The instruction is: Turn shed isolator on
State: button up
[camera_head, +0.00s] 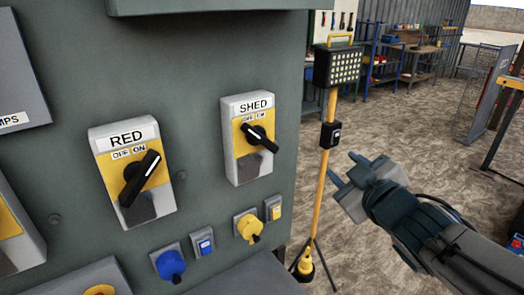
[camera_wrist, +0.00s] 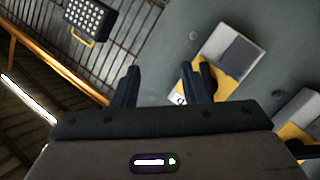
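The SHED isolator (camera_head: 249,138) is a pale box with a yellow plate, marked OFF and ON, on the grey cabinet. Its black rotary handle (camera_head: 261,138) slants from upper left to lower right. In the head view my gripper (camera_head: 343,168) is right of the isolator, apart from it, with its two fingers spread and nothing between them. In the wrist view the gripper (camera_wrist: 160,85) is also open. The isolator (camera_wrist: 232,52) shows there beyond the right finger, which partly covers its yellow plate; the handle is hard to make out.
The RED isolator (camera_head: 133,172) is left of SHED, its handle slanting up right. Blue (camera_head: 171,265) and yellow (camera_head: 248,227) sockets are below. A work lamp (camera_head: 337,66) on a yellow stand (camera_head: 322,185) rises between cabinet and gripper in the picture.

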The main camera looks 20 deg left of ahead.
aim_at(263, 141)
jog(key=s+a+r+n+g+y+b, duration=0.1)
jog(key=s+a+n+g+y, duration=0.25)
jog(key=a+n+y, duration=0.35)
jog(key=shift+m+t, duration=0.4)
jog(key=shift+t, duration=0.05)
jog(key=x, duration=1.4)
jog(key=shift+s+a+f+p, duration=0.1)
jog(key=shift+s+a+p, duration=0.1)
jog(key=shift+p, duration=0.2)
grip_shut()
